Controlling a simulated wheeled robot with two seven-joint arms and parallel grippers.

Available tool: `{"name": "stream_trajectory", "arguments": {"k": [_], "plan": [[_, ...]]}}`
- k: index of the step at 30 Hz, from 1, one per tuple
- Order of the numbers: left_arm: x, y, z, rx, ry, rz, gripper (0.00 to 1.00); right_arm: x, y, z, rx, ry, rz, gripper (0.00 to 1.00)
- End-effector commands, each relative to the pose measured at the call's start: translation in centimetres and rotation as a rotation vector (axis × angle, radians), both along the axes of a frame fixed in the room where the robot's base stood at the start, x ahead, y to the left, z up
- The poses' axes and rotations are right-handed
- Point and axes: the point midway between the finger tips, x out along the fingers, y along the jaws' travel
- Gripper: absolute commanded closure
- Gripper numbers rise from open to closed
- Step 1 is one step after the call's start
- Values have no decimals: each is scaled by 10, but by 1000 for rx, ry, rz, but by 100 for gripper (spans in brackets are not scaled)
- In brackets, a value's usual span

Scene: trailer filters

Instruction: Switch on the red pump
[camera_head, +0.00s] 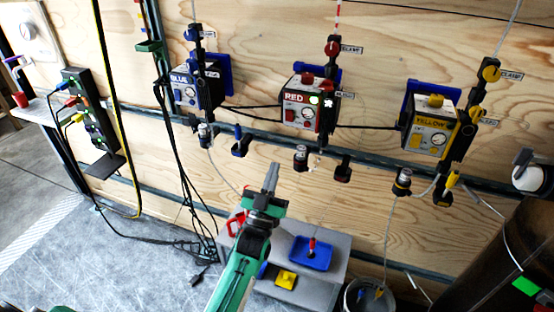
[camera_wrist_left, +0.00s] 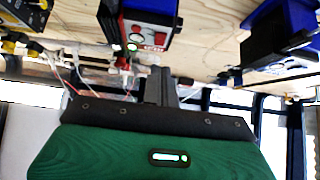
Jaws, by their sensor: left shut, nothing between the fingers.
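The red pump (camera_head: 302,104) is a white-fronted box labelled RED, mounted on the plywood wall between the blue and yellow pumps. A green light (camera_head: 315,100) glows on its front, with red buttons beside and below it. In the left wrist view the red pump (camera_wrist_left: 138,28) appears at the top, and its green light (camera_wrist_left: 132,46) is lit there too. My left gripper (camera_head: 271,172) is shut and empty, pointing up toward the wall, below and a little left of the red pump and apart from it. Its fingers also show in the left wrist view (camera_wrist_left: 161,84). My right gripper is not in view.
The blue pump (camera_head: 188,92) hangs left, the yellow pump (camera_head: 428,134) right. Fittings and a green rail (camera_head: 270,137) run below them. A grey stepped box (camera_head: 325,250) with blue and yellow trays stands beneath, next to a bucket (camera_head: 368,296). A dark drum (camera_head: 500,255) is at right.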

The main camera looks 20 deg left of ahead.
Motion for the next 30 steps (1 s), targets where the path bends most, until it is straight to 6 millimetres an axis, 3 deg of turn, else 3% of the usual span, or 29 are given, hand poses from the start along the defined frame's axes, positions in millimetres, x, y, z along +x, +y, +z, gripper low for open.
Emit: {"name": "stream_trajectory", "arguments": {"k": [5, 23, 26, 29, 30], "plan": [[-8, 0, -11, 0, 0, 0, 100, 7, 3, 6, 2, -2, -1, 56], [-9, 0, -15, 1, 10, -1, 100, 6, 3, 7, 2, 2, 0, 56], [-4, -2, -38, 7, 76, -8, 100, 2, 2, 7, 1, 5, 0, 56], [1, -7, -90, 20, 221, -23, 100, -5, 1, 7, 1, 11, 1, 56], [1, -10, -118, 27, 295, -31, 100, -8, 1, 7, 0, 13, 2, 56]]}}
